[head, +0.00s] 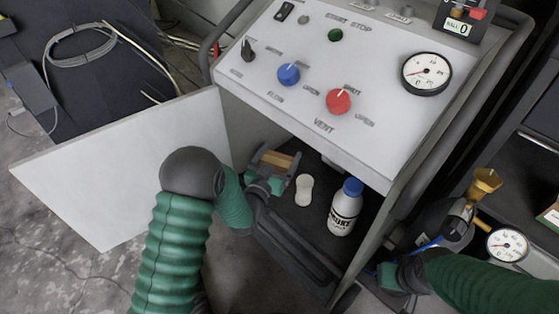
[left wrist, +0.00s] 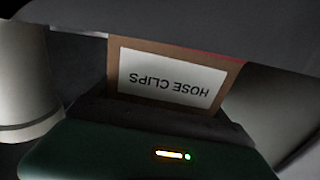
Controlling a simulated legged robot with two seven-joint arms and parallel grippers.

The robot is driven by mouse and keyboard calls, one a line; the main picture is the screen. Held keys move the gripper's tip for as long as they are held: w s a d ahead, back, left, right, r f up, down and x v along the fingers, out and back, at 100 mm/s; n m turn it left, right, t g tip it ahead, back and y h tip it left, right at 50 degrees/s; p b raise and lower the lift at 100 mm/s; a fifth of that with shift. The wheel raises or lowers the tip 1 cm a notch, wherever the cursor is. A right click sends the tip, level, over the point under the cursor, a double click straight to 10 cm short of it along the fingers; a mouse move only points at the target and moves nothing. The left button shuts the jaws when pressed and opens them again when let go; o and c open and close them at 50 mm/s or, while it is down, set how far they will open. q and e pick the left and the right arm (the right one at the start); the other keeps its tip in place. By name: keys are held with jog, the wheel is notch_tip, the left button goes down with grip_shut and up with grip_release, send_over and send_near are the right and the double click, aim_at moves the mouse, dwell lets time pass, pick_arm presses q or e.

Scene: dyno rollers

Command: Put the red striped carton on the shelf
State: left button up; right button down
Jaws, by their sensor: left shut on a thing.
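My left gripper (head: 268,174) reaches into the open compartment under the control panel. It is shut on a small brown carton (head: 279,160), partly hidden by the gripper. In the left wrist view the carton (left wrist: 172,77) shows a white label reading HOSE CLIPS, upside down, and a thin red line along its upper edge. The dark shelf (head: 312,212) lies below the panel; I cannot tell whether the carton touches it. My right gripper (head: 392,277) is low at the right beside the cart, its fingers unclear.
A white bottle with a blue cap (head: 345,207) and a small pale waisted object (head: 304,190) stand on the shelf, right of the carton. The white door (head: 120,165) hangs open at the left. A pressure gauge (head: 507,245) and brass funnel (head: 484,184) are at the right.

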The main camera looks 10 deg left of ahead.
pick_arm(q)
jog(key=shift+s, duration=0.1)
jog(key=o, duration=1.4)
jog(key=shift+c, duration=0.2)
